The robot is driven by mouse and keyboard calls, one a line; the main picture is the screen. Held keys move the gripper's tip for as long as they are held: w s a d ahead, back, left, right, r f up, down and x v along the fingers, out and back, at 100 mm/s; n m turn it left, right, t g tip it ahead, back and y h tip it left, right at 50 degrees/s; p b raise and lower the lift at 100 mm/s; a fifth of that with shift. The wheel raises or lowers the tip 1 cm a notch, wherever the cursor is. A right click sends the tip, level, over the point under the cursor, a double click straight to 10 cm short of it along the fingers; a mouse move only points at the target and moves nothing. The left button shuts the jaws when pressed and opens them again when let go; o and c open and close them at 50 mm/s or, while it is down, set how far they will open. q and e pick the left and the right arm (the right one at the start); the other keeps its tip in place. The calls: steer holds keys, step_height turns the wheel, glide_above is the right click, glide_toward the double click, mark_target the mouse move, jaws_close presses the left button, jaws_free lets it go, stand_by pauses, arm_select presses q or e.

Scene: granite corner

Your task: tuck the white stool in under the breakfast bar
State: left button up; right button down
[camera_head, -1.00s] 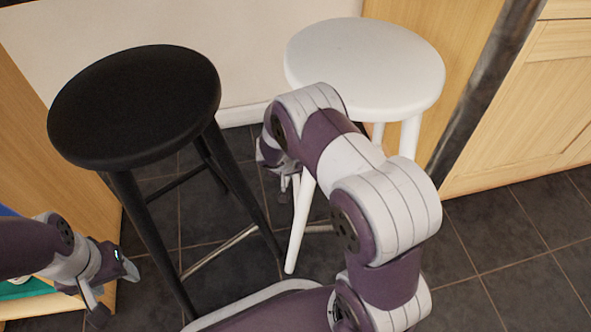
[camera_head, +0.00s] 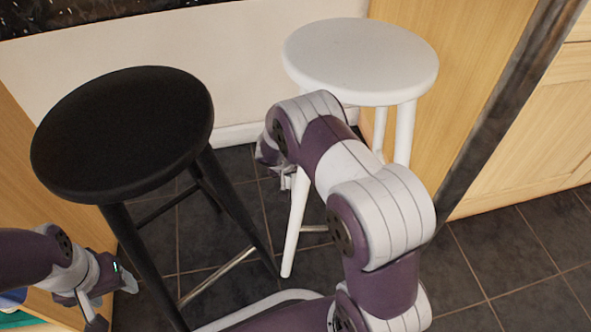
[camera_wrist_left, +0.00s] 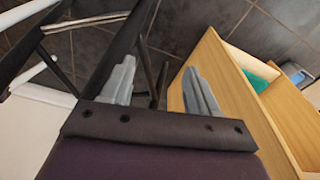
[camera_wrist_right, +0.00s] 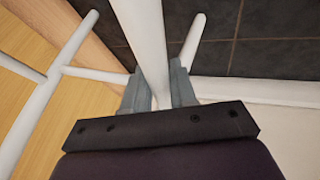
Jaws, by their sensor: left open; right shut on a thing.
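The white stool (camera_head: 360,60) stands upright on the dark tiles, near the pale wall and beside a wooden panel. Part of its legs is hidden behind my right arm. My right gripper (camera_head: 287,178) is low at the stool; in the right wrist view it (camera_wrist_right: 160,85) is shut on a white leg (camera_wrist_right: 148,45). The breakfast bar (camera_head: 85,18) shows only as a dark speckled edge at the top left. My left gripper (camera_head: 112,298) is open and empty, left of the black stool's front leg; it also shows in the left wrist view (camera_wrist_left: 160,88).
A black stool (camera_head: 122,132) stands left of the white one, with a floor gap between them. A dark post (camera_head: 500,105) and wooden cabinet doors (camera_head: 550,120) are at the right. An open wooden unit (camera_wrist_left: 230,95) is near my left gripper. Floor at the lower right is clear.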

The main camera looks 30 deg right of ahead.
steer(key=c, duration=1.3)
jaws_free()
steer(key=shift+w+a, duration=0.1)
steer(key=shift+w, duration=0.05)
steer(key=shift+c, duration=0.2)
steer(key=o, duration=0.5)
steer(key=shift+f, duration=0.25)
steer(key=p+v, duration=0.7)
steer(key=v, duration=0.5)
steer(key=shift+r, duration=0.35)
